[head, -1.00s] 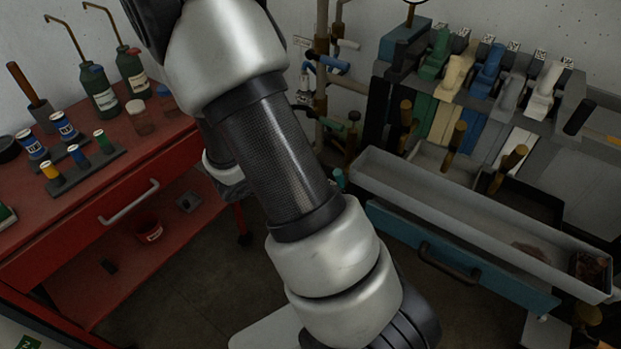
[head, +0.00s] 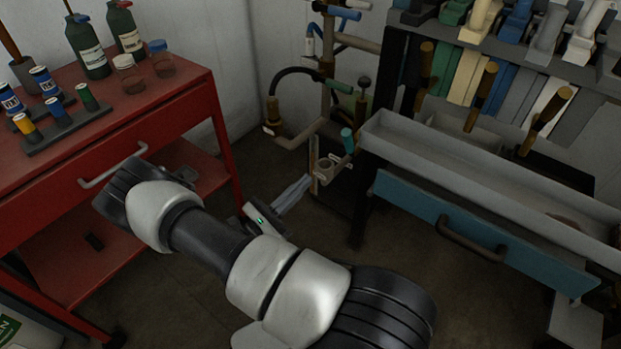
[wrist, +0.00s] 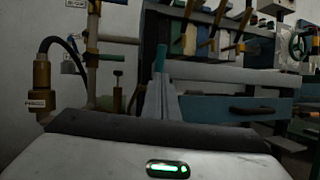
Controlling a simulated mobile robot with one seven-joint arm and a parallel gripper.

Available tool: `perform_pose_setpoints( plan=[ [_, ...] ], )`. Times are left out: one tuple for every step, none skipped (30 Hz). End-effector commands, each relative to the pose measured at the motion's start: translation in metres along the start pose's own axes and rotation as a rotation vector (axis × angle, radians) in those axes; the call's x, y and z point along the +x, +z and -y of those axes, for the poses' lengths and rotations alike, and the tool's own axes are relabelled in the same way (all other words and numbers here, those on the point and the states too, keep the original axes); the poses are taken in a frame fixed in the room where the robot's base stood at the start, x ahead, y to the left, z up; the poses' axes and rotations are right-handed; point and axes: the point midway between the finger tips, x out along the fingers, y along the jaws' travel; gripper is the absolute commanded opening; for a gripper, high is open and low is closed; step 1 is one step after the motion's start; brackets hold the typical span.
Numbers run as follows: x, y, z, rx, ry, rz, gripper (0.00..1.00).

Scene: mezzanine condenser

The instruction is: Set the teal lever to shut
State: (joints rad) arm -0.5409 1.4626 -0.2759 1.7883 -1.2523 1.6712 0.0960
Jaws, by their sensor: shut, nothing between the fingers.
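The teal lever (head: 348,140) is a short teal grip standing near-upright on pipework, just left of the grey trough's end. It also shows in the wrist view (wrist: 161,58), rising directly beyond my fingers. My gripper (head: 306,181) is shut and empty, reaching toward the pipework from the left. Its fingertips are a little below and left of the teal grip; I cannot tell whether they touch the fitting below it. In the wrist view my gripper (wrist: 158,80) partly hides the lever's lower part.
A green-handled valve (head: 340,86) and a blue handle (head: 343,14) sit higher on the pipes. A black hose (head: 292,75) curves left of them. The grey trough (head: 470,165) and teal drawer (head: 480,235) stand right; the red cart (head: 175,105) stands left. Floor between is clear.

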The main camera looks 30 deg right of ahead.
Motion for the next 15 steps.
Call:
perform_pose_setpoints(
  plan=[
    [0.010,0.000,0.001,-0.001,-0.005,-0.001,0.00],
    [0.016,-0.001,0.001,-0.002,-0.005,-0.001,0.00],
    [0.025,-0.001,0.001,-0.002,-0.004,-0.001,0.00],
    [0.032,-0.001,0.001,-0.003,-0.006,0.000,0.00],
    [0.038,-0.001,0.001,-0.002,-0.005,-0.001,0.00],
    [0.047,-0.001,0.001,-0.003,-0.006,-0.002,0.00],
    [0.054,-0.002,0.002,-0.003,-0.005,-0.002,0.00],
    [0.060,-0.001,0.002,-0.003,-0.005,-0.002,0.00],
    [0.069,-0.001,0.001,-0.001,-0.005,-0.001,0.00],
    [0.075,-0.001,0.001,-0.002,-0.005,-0.002,0.00],
    [0.080,-0.002,0.002,-0.002,-0.005,-0.002,0.00],
    [0.088,-0.002,0.002,-0.002,-0.005,-0.003,0.00],
    [0.093,-0.002,0.001,-0.002,-0.005,-0.003,0.00],
    [0.097,-0.002,0.001,-0.001,-0.004,-0.003,0.00],
    [0.103,-0.002,0.001,-0.002,-0.004,-0.003,0.00]
  ],
)
